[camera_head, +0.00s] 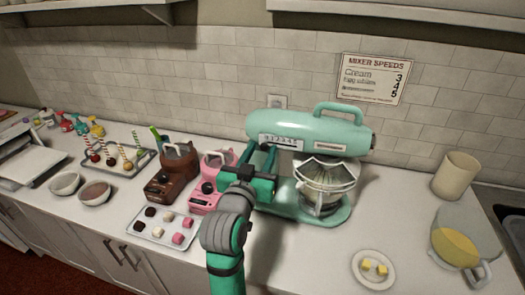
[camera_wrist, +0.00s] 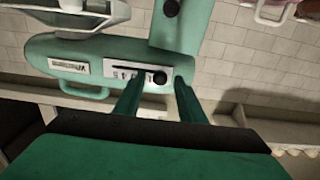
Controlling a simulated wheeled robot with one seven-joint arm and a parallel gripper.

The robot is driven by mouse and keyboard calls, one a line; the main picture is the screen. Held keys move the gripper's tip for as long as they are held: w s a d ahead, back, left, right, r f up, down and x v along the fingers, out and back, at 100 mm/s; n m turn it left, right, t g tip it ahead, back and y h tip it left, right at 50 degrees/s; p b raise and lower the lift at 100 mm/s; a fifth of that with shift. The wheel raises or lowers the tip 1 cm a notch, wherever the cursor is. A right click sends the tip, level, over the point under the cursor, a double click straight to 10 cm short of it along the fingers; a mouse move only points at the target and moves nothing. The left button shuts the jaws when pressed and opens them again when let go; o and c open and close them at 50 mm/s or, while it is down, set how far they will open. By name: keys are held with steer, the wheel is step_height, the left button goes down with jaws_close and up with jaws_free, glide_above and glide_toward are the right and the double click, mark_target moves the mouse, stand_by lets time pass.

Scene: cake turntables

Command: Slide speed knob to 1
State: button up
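The teal stand mixer (camera_head: 318,133) stands at the back of the counter, and shows upside down in the wrist view (camera_wrist: 45,47). Its white speed panel (camera_head: 282,141) is on its side; in the wrist view the panel (camera_wrist: 118,72) has a dark slot and small digits too blurred to read surely. The black speed knob (camera_wrist: 160,77) is at the slot's right end in that view. My gripper (camera_head: 257,155) is in front of the panel. In the wrist view my gripper (camera_wrist: 158,82) is open, with its fingertips on either side of the knob; contact cannot be told.
A glass bowl with a whisk (camera_head: 325,177) is under the mixer head. Brown (camera_head: 178,165) and pink (camera_head: 207,185) small machines stand to the left, near a tray of sweets (camera_head: 150,238). A plate (camera_head: 361,277) and jug (camera_head: 463,240) are at right. A mixer-speeds sign (camera_head: 374,78) hangs behind.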

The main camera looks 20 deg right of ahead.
steer(key=shift+w+d, duration=0.25)
steer(key=shift+w, duration=0.1)
steer(key=shift+c, duration=0.3)
jaws_close()
steer(key=shift+s+d, duration=0.45)
steer(key=shift+d, duration=0.35)
steer(key=shift+w+a, duration=0.1)
steer(key=shift+a, duration=0.3)
steer(key=shift+o, duration=0.3)
jaws_free()
steer(key=shift+a, duration=0.1)
steer(key=shift+d, duration=0.2)
